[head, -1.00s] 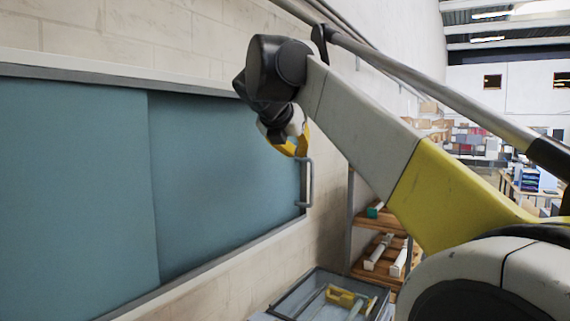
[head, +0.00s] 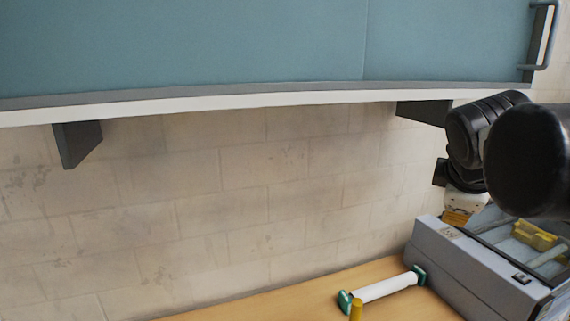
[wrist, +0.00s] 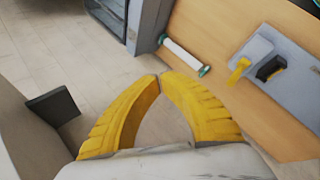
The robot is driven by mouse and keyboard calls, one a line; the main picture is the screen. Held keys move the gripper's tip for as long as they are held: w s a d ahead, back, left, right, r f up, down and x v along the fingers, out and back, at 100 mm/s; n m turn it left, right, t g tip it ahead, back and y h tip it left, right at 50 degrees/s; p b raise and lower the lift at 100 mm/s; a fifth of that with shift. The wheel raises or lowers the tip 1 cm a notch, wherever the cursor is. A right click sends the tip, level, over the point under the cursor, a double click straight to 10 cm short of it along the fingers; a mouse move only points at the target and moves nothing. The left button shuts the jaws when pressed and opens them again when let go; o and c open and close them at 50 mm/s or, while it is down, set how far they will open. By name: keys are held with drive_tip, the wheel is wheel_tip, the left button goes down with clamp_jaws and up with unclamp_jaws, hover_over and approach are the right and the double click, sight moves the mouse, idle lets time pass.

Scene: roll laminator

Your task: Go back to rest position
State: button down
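My gripper (head: 458,217) is beside the grey laminator (head: 452,260), below the blue wall cabinet (head: 250,45). In the wrist view the yellow fingertips of my gripper (wrist: 161,76) meet, with only bare wall between the fingers and nothing held. In the head view my arm partly covers the gripper and the right side of the laminator. A white roll with green end caps (head: 388,288) lies on the wooden table; it also shows past the fingertips in the wrist view (wrist: 184,55).
A dark bracket (head: 78,143) juts out under the cabinet at left. A yellow upright piece (head: 356,310) stands in front of the roll. A yellow part (head: 535,235) sits inside the laminator. In the wrist view a grey block (wrist: 251,54) with yellow and black parts is on the table.

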drive_tip(key=s+a+f+m+y+b, duration=0.1)
drive_tip(key=s+a+f+m+b, duration=0.2)
drive_tip(key=f, duration=1)
drive_tip(key=s+a+f+m+y+b, duration=0.2)
drive_tip(key=s+a+f+m+b, duration=0.2)
drive_tip(key=f, duration=0.9)
drive_tip(key=s+a+f+m+y+b, duration=0.1)
drive_tip(key=s+a+f+m+b, duration=0.3)
drive_tip(key=f+b, duration=0.5)
wheel_tip(320, 180, down, 4)
drive_tip(key=shift+s+a+f, duration=0.25)
drive_tip(key=shift+s+a, duration=0.25)
drive_tip(key=shift+s, duration=0.2)
